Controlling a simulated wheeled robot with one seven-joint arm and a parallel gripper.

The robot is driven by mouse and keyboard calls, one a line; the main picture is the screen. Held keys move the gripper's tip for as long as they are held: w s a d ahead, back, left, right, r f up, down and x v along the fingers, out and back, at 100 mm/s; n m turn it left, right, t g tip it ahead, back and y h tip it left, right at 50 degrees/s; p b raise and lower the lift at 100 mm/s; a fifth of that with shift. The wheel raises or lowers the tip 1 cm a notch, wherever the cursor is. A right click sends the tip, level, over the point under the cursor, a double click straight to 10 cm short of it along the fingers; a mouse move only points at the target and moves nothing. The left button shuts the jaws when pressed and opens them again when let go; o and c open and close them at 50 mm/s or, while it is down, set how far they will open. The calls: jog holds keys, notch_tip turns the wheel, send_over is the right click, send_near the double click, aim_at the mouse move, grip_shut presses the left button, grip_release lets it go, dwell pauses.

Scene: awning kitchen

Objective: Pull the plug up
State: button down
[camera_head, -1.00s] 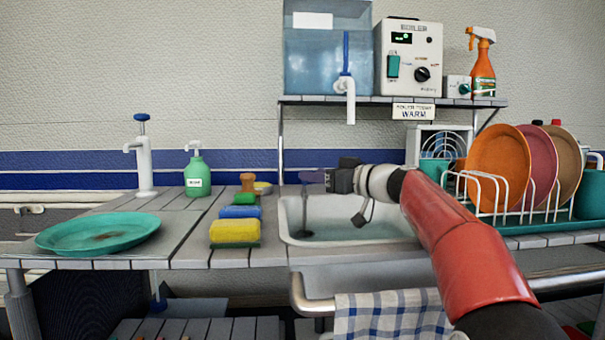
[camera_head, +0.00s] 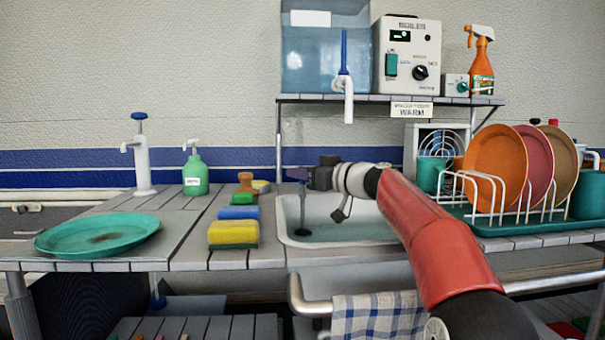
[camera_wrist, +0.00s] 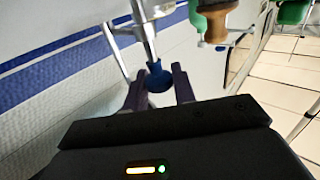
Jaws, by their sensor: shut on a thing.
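The plug (camera_head: 303,212) is a dark, thin upright rod with a wider dark foot. It stands in the white sink (camera_head: 281,205), its foot low in the basin's left part; whether the foot touches the bottom I cannot tell. My gripper (camera_head: 297,175) comes in from the right, level, with its dark purple fingers shut on the rod's top end above the rim. In the wrist view my gripper (camera_wrist: 158,72) shows both fingers, with a blue knob (camera_wrist: 158,80) between them; whether it belongs to the plug or to the tap behind is unclear.
Left of the sink are sponges (camera_head: 234,232), a green bottle (camera_head: 195,176), a blue-topped tap (camera_head: 143,165) and a green plate (camera_head: 98,235). A dish rack (camera_head: 480,195) with plates stands right. A shelf (camera_head: 370,98) with a tank and boiler hangs above.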

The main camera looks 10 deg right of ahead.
jog(key=shift+r+p, duration=0.65)
jog(key=shift+r, duration=0.9)
jog(key=c, duration=1.2)
grip_release()
jog(key=shift+f, duration=0.1)
jog(key=shift+o, duration=0.2)
jog(key=b+v, duration=0.2)
jog(key=v, duration=0.5)
jog(key=shift+s+d+b, duration=0.25)
jog(key=shift+s+b, duration=0.05)
